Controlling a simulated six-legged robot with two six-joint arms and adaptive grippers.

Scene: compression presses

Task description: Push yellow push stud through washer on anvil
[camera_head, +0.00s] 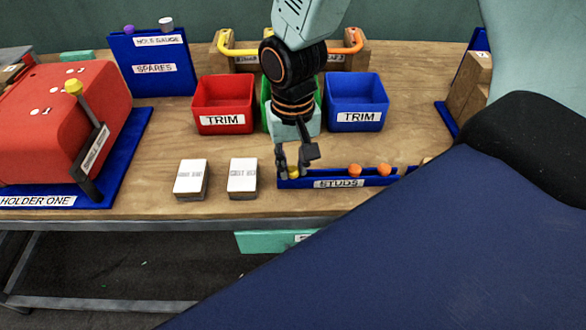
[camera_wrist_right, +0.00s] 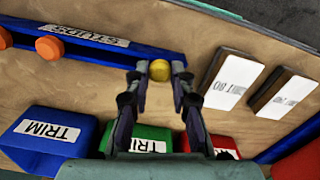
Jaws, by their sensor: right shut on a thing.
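My right gripper (camera_head: 296,158) reaches down over the left end of the blue studs tray (camera_head: 340,183). It is shut on the yellow push stud (camera_head: 294,174), which sits at that end of the tray. In the right wrist view the round yellow stud head (camera_wrist_right: 160,70) shows between the two fingertips (camera_wrist_right: 158,76). I cannot tell whether the stud is clear of the tray floor. Two orange studs (camera_head: 355,170) stand in the tray to the right. No washer or anvil can be made out clearly. My left gripper is not in view.
Two white-topped blocks (camera_head: 191,179) lie left of the tray. Behind stand a red trim bin (camera_head: 223,92), a green bin and a blue trim bin (camera_head: 357,92). A red machine (camera_head: 50,125) with a yellow-knobbed lever is at the left. A large dark blue surface covers the lower right.

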